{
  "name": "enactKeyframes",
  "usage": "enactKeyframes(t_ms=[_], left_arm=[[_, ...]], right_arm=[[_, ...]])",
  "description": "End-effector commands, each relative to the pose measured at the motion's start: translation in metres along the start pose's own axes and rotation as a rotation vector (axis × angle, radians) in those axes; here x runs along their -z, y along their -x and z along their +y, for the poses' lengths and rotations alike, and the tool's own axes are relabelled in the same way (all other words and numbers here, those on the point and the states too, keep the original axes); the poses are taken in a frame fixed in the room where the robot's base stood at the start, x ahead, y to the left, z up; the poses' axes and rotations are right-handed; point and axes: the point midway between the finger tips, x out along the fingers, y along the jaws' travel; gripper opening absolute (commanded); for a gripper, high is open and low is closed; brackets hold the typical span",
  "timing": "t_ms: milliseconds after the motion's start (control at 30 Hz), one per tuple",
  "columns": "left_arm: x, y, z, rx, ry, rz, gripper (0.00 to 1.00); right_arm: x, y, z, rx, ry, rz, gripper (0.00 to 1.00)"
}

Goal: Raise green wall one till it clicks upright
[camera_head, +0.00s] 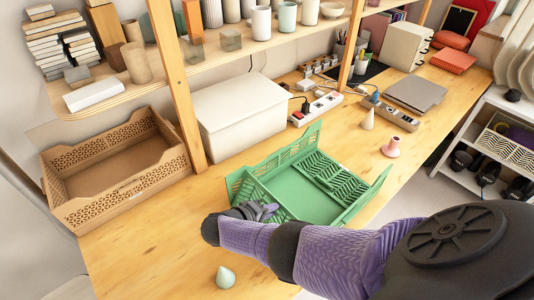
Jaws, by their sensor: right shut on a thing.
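The green folding crate (318,208) stands on the wooden table in the middle of the view. Its back wall (292,150) and right wall (368,196) stand up, with the right wall leaning outward. A slatted green panel lies low inside at the right. At the near left side, a green wall (262,192) slants up beside my right gripper (262,211). My right gripper is shut on this wall's edge; its fingers and wrist hide part of the crate's near left corner. My left gripper is not in view.
A tan crate (120,187) stands at the left and a white box (235,115) behind. A pale green cone (225,277) stands near the front edge. A shelf post (176,85) rises at the left.

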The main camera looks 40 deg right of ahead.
Motion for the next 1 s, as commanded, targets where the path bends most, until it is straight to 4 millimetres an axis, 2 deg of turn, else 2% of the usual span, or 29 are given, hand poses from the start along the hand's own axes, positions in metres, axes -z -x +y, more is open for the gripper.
enactKeyframes(t_ms=[600, 900, 933, 1000], left_arm=[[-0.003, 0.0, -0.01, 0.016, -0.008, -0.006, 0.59], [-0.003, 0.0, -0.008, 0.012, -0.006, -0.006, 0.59], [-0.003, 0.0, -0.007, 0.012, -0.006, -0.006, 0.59], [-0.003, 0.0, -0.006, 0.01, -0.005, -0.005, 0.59]], right_arm=[[0.0, 0.0, 0.0, 0.001, 0.0, 0.0, 0.0], [0.0, 0.0, 0.0, 0.001, 0.0, 0.0, 0.0], [0.0, 0.0, 0.0, 0.001, 0.0, 0.0, 0.16], [0.0, 0.0, 0.0, 0.001, 0.0, 0.0, 0.31]])
